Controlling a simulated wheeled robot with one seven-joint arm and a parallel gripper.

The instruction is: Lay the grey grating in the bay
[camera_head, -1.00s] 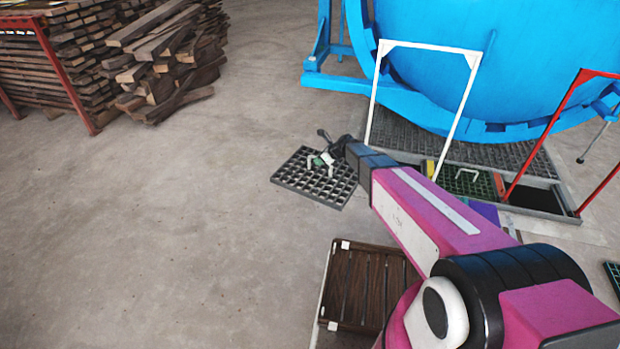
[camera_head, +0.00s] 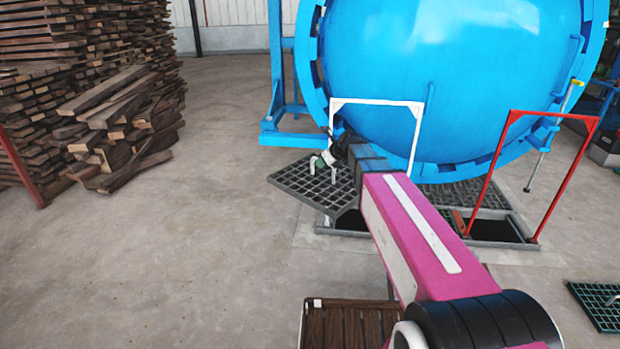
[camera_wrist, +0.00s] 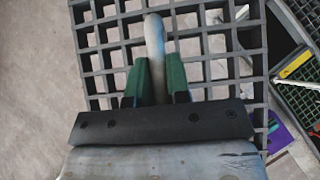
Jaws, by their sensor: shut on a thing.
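The grey grating (camera_head: 297,187) hangs left of the white frame in the head view, its right part near the bay edge. It seems to be off the floor. My gripper (camera_head: 325,164) is shut on its pale handle. In the wrist view the green fingers of my gripper (camera_wrist: 156,75) close around the handle (camera_wrist: 154,40), with the square mesh of the grating (camera_wrist: 220,45) beyond. The grey-rimmed bay (camera_head: 512,244) has a dark opening at its right; my arm hides much of its middle. In the wrist view its edge shows at right, with a yellow bar (camera_wrist: 295,63).
A white frame (camera_head: 377,102) and a red frame (camera_head: 553,117) stand upright at the bay. The blue autoclave (camera_head: 450,80) is behind. A slatted brown pallet (camera_head: 345,330) is in front; a green grating (camera_head: 603,306) lies at right. Floor at left is clear; timber (camera_head: 115,125) is stacked beyond.

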